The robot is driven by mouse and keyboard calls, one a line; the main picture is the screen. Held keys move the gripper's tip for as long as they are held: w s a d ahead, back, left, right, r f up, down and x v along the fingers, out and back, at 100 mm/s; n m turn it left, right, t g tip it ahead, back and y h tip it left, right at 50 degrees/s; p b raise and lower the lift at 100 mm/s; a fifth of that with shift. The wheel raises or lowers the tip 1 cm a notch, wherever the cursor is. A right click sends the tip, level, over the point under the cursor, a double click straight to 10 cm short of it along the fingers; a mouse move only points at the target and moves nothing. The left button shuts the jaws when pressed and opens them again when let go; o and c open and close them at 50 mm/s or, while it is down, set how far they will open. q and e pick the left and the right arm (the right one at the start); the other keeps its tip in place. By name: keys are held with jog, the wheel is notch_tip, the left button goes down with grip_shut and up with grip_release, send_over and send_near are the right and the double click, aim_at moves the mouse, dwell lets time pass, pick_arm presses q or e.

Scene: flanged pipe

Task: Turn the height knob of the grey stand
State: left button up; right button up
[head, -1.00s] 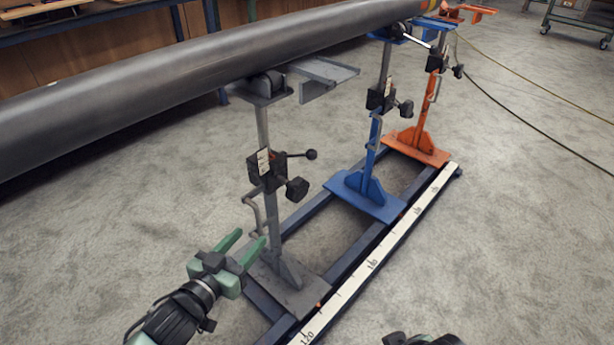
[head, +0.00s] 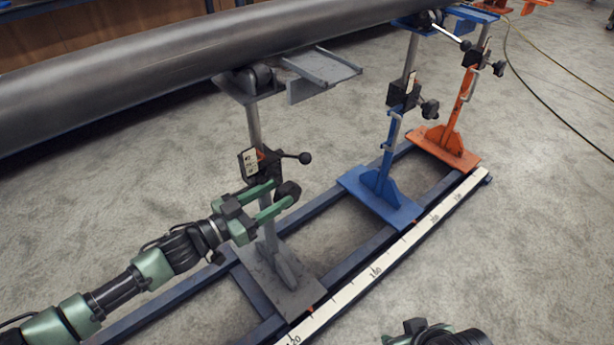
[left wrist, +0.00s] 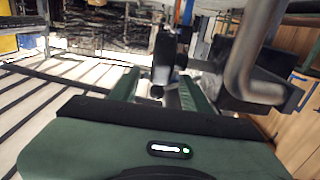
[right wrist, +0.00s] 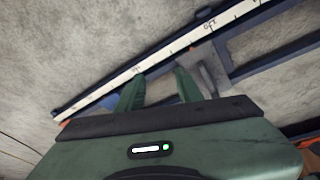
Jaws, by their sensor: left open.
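The grey stand (head: 255,125) holds up the pipe at left centre in the head view. Its black clamp block carries a lever with a ball end (head: 305,158) and, lower, a dark height knob (head: 289,190). My left gripper (head: 279,193) is open, its two green fingers reaching to the knob from the left; contact cannot be told. In the left wrist view, dark parts show between the open fingers (left wrist: 158,85), and the stand's bent grey handle (left wrist: 244,60) is close on the right. My right gripper (right wrist: 158,82) is open and empty above the floor frame.
A blue stand (head: 395,150) and an orange stand (head: 462,105) stand further right on the same dark blue floor frame. A white scale strip (head: 385,262) runs along its front. The big grey pipe (head: 170,62) lies overhead. Open floor (head: 540,200) is on the right.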

pick_arm(q)
jog(key=b+x, duration=0.1)
jog(key=x, duration=0.5)
jog(key=shift+w+d, duration=0.15)
jog(key=shift+w+d+b, duration=0.25)
jog(key=shift+d+b, duration=0.05)
pick_arm(e)
jog(key=w+a+r+t+y, duration=0.1)
jog(key=w+a+r+t, duration=0.1)
jog(key=w, duration=0.5)
jog(key=shift+w+a+r+t, duration=0.35)
jog(key=shift+r+t, duration=0.45)
jog(key=shift+t, duration=0.4)
pick_arm(q)
grip_shut()
